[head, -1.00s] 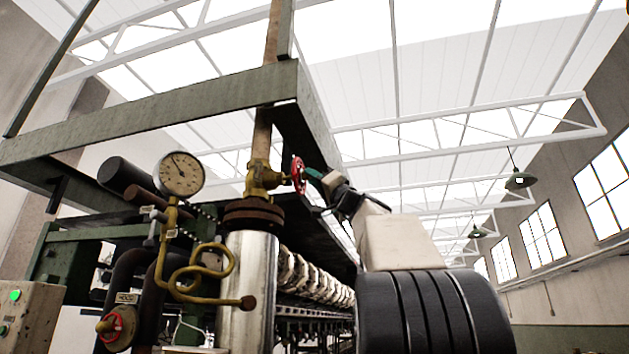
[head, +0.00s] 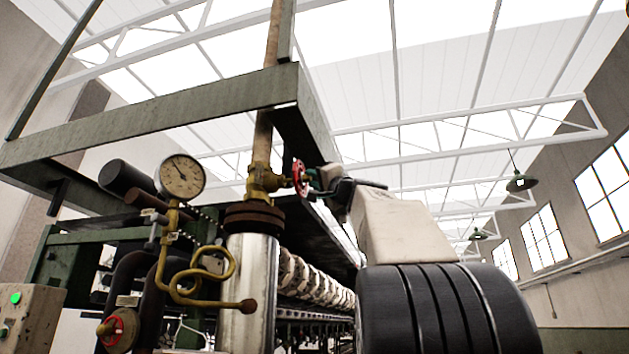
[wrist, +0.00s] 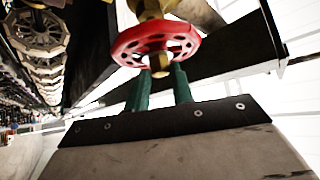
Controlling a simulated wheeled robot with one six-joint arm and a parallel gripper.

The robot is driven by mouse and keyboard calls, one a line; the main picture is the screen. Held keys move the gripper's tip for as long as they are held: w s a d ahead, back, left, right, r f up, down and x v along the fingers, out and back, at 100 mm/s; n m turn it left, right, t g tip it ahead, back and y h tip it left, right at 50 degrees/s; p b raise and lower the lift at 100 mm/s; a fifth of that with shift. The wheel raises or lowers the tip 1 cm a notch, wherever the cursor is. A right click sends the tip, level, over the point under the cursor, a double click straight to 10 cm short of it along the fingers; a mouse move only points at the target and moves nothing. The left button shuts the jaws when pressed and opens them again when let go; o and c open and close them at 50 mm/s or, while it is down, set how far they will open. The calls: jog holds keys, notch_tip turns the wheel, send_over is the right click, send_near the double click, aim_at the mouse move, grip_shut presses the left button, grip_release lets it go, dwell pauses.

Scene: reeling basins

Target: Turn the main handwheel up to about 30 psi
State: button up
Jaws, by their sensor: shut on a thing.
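The red main handwheel (head: 299,178) sits on the brass valve (head: 262,180) on the vertical pipe. In the wrist view the wheel (wrist: 155,45) is seen from its stem side, with the brass stem nut at its middle. My gripper (wrist: 160,82) has its two green fingers at the near rim, shut on the wheel. In the head view my gripper (head: 313,176) meets the wheel from the right, and the fingertips are partly hidden. The round pressure gauge (head: 181,176) stands left of the valve. Its needle points up and slightly left; its numbers are too small to read.
A looped brass tube (head: 205,272) runs below the gauge. A green steel beam (head: 150,120) crosses above the valve. The room to the right is open.

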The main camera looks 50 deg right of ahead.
jog(key=o, duration=1)
jog(key=v, duration=0.7)
jog(key=shift+s+f, duration=0.25)
jog(key=shift+s, duration=0.05)
